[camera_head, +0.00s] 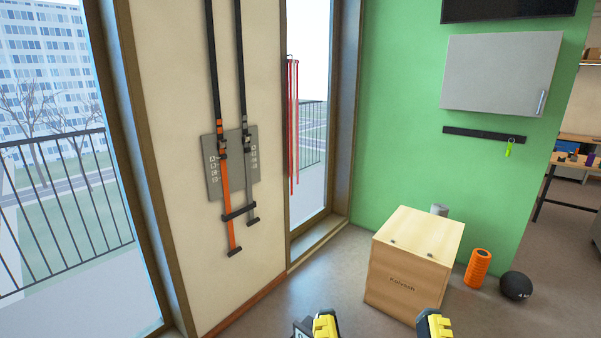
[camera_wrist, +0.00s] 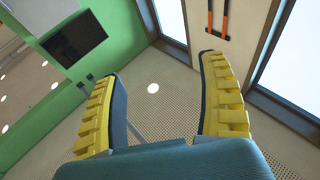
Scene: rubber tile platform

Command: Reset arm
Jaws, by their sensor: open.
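My gripper (camera_head: 381,325) shows at the bottom edge of the head view, its two yellow-and-black fingers well apart. Most of the arm behind it is out of frame. In the wrist view my gripper (camera_wrist: 155,90) is open, with yellow ribbed fingers and dark pads on either side. Nothing is between the fingers. It points toward the upper part of the room, with the ceiling and the tops of the walls behind it.
A wooden box (camera_head: 412,263) stands on the floor beyond the gripper. An orange foam roller (camera_head: 478,269) and a black ball (camera_head: 516,286) are right of it. Straps (camera_head: 228,190) hang on the left wall. A grey cabinet (camera_head: 500,72) is on the green wall. Floor left of the box is clear.

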